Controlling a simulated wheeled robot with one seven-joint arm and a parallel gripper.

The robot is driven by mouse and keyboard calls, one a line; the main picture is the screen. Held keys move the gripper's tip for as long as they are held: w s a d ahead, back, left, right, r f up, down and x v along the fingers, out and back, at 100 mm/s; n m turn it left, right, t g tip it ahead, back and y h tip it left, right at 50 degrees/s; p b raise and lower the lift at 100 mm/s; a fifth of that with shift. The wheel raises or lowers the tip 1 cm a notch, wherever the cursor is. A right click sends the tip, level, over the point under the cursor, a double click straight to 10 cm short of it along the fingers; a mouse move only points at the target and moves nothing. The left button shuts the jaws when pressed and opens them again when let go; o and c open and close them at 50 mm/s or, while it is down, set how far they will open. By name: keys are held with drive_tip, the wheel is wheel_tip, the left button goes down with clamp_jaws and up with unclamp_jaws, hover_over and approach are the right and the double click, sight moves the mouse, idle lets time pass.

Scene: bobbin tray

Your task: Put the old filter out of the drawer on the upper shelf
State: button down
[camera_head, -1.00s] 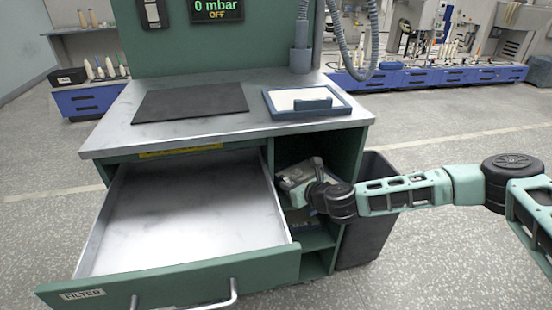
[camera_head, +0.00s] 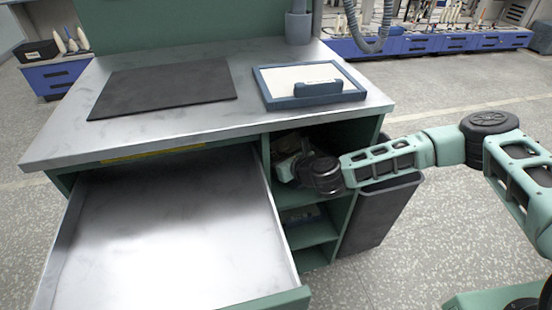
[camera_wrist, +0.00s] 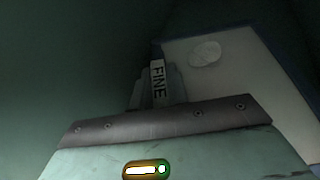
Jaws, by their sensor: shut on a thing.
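My gripper (camera_head: 289,168) is inside the upper shelf (camera_head: 300,193) of the cabinet, right of the drawer. In the wrist view it is shut on the old filter (camera_wrist: 240,85), a pale panel with a blue edge and a greyish oval spot. In the head view the filter is hidden by my wrist and the shelf's shade. Whether it touches the shelf board, I cannot tell. The drawer (camera_head: 150,240) is pulled out and empty.
A blue-framed tray-like filter with a white face (camera_head: 272,95) and a dark mat (camera_head: 165,88) lie on the bench top (camera_head: 220,130). A dark bin (camera_head: 375,215) stands right of the cabinet, below my arm.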

drive_tip(key=shift+f, duration=0.55)
drive_tip(key=shift+r, duration=0.15)
drive_tip(key=c, duration=1.4)
unclamp_jaws()
drive_tip(key=shift+o, duration=0.2)
drive_tip(key=p+v, duration=0.1)
drive_tip(key=v, duration=1.1)
drive_tip(key=shift+p, duration=0.3)
